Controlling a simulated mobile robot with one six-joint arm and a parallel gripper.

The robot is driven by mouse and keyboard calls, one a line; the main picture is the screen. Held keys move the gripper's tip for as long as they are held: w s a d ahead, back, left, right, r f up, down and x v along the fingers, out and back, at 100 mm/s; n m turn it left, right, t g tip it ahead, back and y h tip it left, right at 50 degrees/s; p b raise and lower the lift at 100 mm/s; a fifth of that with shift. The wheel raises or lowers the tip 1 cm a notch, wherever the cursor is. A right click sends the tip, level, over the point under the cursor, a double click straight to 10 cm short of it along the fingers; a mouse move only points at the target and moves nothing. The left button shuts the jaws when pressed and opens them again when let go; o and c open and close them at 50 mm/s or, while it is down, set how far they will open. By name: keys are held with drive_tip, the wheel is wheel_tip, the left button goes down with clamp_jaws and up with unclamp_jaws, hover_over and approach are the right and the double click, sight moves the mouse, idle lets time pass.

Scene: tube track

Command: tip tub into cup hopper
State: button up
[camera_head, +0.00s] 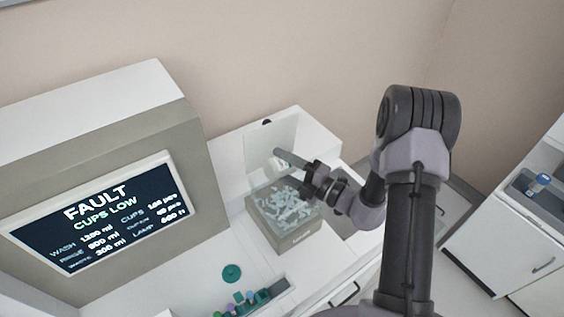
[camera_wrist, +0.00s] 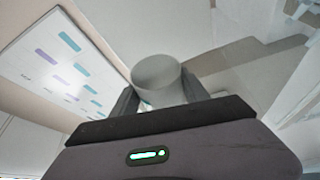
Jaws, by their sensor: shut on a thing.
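My gripper (camera_head: 292,164) is shut on a pale grey tub (camera_wrist: 158,88), which stands out between the two fingers in the wrist view. In the head view only a whitish bit of the tub (camera_head: 277,164) shows beside a finger, over the hopper's back edge. I cannot tell how far the tub is tilted or what is in it. The cup hopper (camera_head: 296,243) is a square, open, grey-brown box below my gripper. Many small pale, clear cups (camera_head: 284,207) lie in it. My gripper hides part of its back right corner.
A screen (camera_head: 100,215) on the machine at left reads FAULT, CUPS LOW. A green disc (camera_head: 232,273) and a rack of coloured caps (camera_head: 250,302) are in front. A white cabinet (camera_head: 510,245) is at right.

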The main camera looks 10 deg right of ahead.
drive_tip(key=n, duration=0.1)
drive_tip(key=n+p, duration=0.1)
drive_tip(key=shift+f+n+g+h, duration=0.2)
drive_tip(key=shift+n+g+h, duration=0.2)
drive_tip(key=shift+f+n, duration=0.3)
drive_tip(key=shift+n, duration=0.2)
